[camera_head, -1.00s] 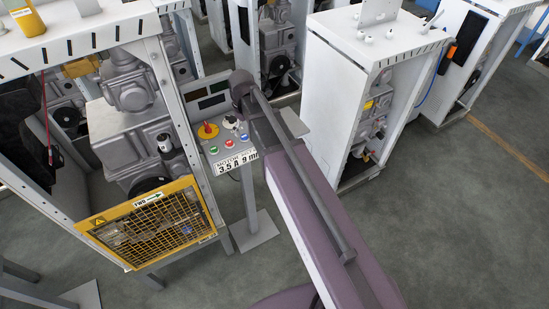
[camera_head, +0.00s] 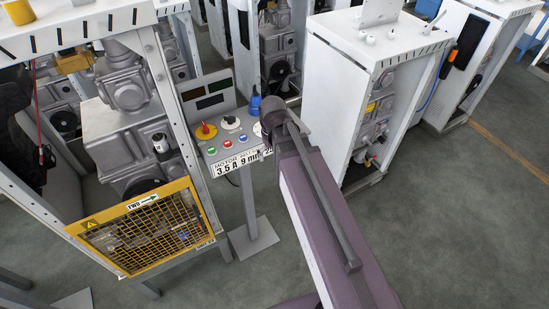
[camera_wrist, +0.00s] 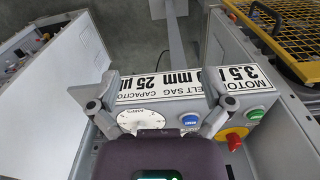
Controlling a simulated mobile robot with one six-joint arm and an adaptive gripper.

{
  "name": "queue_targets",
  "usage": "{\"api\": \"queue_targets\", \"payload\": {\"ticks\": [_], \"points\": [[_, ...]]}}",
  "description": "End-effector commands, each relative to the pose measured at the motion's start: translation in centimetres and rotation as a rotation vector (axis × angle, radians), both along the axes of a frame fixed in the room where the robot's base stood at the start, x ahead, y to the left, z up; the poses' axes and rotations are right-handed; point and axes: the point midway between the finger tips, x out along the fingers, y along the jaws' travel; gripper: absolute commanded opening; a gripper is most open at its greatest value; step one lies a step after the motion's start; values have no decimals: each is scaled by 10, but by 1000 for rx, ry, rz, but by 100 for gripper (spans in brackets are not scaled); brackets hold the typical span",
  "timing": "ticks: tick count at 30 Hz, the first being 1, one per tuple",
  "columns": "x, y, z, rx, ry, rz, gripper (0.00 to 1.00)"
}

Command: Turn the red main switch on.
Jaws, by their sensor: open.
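The red main switch (camera_head: 205,131) is a red rotary knob on a yellow plate, at the left of a grey control panel (camera_head: 203,160). In the wrist view the red knob (camera_wrist: 234,141) lies to the right of my right finger, outside the space between the fingers. My gripper (camera_wrist: 160,78) is open and empty, with its fingers spread over the panel. I see no contact with the switch; the height above the panel is hard to judge. In the head view my arm's end hides the panel's right part and the fingers.
A machine with a yellow guard (camera_head: 150,230) is close at the left. Open floor (camera_head: 460,220) lies at the right.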

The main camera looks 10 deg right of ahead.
Motion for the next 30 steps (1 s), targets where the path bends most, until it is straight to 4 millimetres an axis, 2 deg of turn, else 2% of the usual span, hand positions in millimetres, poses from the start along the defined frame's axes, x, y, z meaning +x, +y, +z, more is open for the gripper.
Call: {"api": "queue_targets", "payload": {"ticks": [6, 21, 26, 30], "points": [[-6, -3, -3, 0, 0, -24, 100], [-4, -3, -2, 0, 0, -18, 100], [8, 3, 5, 0, 0, 45, 100], [30, 17, 17, 0, 0, 179, 100]]}}
